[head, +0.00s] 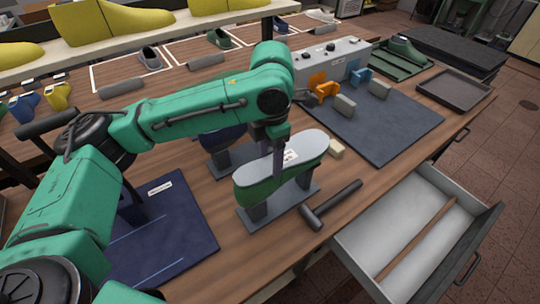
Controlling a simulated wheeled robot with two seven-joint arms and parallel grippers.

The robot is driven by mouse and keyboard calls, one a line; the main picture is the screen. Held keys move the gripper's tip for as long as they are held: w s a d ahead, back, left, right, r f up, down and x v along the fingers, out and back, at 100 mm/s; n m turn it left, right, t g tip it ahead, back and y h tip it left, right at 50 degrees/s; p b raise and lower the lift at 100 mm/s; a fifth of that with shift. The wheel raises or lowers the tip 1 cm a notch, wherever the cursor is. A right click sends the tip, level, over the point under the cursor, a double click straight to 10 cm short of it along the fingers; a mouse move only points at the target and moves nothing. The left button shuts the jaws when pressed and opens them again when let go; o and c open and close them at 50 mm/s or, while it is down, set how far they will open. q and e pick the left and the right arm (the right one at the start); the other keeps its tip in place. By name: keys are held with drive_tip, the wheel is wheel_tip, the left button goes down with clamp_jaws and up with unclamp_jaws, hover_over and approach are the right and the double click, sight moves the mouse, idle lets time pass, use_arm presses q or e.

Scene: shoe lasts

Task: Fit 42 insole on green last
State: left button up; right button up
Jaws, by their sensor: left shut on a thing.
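A green last (262,192) sits sole up on a dark stand with two posts, near the table's front edge. A pale grey insole (304,149) with a small white label lies over the last's upturned sole, lined up along its length. I cannot tell whether it rests flush all over, and the label's number is too small to read. My left gripper (279,168) points down at the insole's near side and is shut on the insole. Its fingers hide part of the insole and last. My right gripper is not in view.
A hammer (331,205) lies right of the stand, and a small cream block (336,148) is behind it. A dark blue last stands just behind the green one. An open drawer (420,225) juts out at the front right.

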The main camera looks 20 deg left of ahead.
use_arm(q)
drive_tip(key=o, duration=1.4)
drive_tip(key=shift+r, duration=0.15)
drive_tip(key=shift+r, duration=0.35)
wheel_tip(320, 180, up, 14)
drive_tip(key=p, duration=0.1)
drive_tip(key=shift+f, duration=0.15)
drive_tip(key=shift+w, duration=0.15)
